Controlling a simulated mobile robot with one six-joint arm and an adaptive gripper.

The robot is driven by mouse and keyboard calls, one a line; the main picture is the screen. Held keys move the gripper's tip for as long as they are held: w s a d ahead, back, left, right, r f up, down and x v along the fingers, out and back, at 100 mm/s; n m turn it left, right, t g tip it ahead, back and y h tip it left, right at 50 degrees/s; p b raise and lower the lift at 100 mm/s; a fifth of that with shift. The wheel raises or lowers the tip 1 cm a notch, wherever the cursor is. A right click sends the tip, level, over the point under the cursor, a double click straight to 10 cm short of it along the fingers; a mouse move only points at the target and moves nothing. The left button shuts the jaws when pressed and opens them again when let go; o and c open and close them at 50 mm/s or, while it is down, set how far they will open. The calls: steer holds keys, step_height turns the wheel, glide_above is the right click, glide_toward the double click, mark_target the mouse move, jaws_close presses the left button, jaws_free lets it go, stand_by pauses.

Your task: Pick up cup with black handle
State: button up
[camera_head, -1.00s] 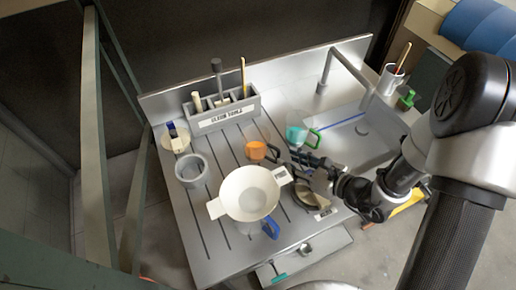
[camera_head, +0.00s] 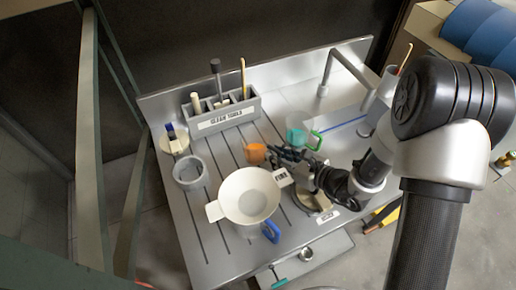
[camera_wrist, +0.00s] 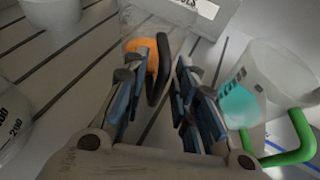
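The cup with the black handle is a clear cup with orange contents (camera_head: 255,153), standing on the grooved drainboard. In the wrist view the orange contents (camera_wrist: 143,54) show behind the left finger, and the black handle (camera_wrist: 159,72) points toward me between the fingertips. My gripper (camera_wrist: 165,70) is open, with a finger on each side of the handle and a gap on the right. In the head view my gripper (camera_head: 280,153) is just right of the cup and partly overlaps it. Whether the fingers touch the cup cannot be told.
A cup with teal contents and a green handle (camera_wrist: 285,150) stands close on the right. A white bowl-shaped funnel (camera_head: 248,195) sits over a blue-handled cup (camera_head: 271,230) in front. A grey tool rack (camera_head: 225,118) stands behind, a grey round container (camera_head: 189,172) left.

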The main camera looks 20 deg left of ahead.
jaws_close()
steer(key=shift+r, duration=0.15)
stand_by(0.5)
